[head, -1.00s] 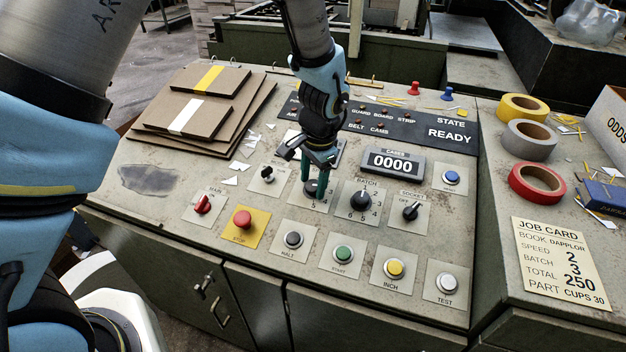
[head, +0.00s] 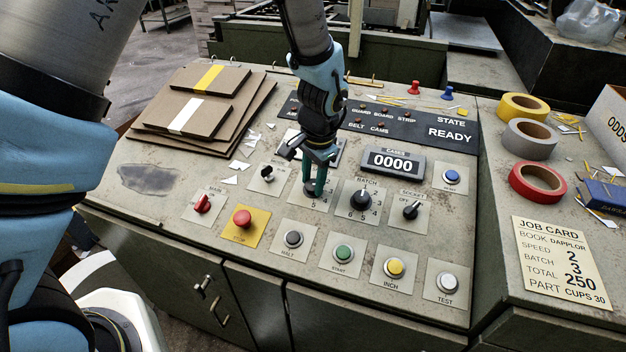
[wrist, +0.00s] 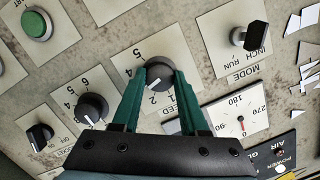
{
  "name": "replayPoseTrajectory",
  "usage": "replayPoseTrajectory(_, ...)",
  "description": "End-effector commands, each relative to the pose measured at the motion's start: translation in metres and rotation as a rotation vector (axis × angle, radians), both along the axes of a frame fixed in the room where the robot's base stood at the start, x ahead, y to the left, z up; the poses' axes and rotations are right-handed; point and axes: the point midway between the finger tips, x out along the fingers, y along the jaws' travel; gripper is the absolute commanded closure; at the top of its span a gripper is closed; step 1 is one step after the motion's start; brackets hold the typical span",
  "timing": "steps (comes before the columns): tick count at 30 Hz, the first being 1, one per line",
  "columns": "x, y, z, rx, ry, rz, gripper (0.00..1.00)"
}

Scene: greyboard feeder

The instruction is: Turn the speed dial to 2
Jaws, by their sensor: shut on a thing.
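The speed dial (wrist: 159,74) is a round dark knob on a pale numbered plate. In the wrist view it sits between my gripper's (wrist: 156,78) two green fingers, which are shut on its sides. A white pointer mark on the knob points down and slightly left, toward the 2; part of the scale is hidden by the fingers. In the head view my gripper (head: 316,190) reaches down onto the speed plate (head: 327,206) and mostly covers the dial. The job card (head: 562,262) reads speed 2, batch 3, total 250.
The batch dial (head: 360,200) stands close beside my gripper, with the socket switch (head: 411,210) beyond it. The mode switch (head: 267,173) is on the other side. A row of buttons, including green start (head: 343,253), lies in front. The counter (head: 393,163) reads 0000.

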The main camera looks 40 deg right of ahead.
Motion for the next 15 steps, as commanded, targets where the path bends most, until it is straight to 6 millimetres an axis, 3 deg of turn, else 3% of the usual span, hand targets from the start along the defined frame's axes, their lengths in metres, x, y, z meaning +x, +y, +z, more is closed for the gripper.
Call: replayPoseTrajectory(15, 0.0021, -0.0002, -0.0003, -0.053, 0.079, 0.371, 1.00)
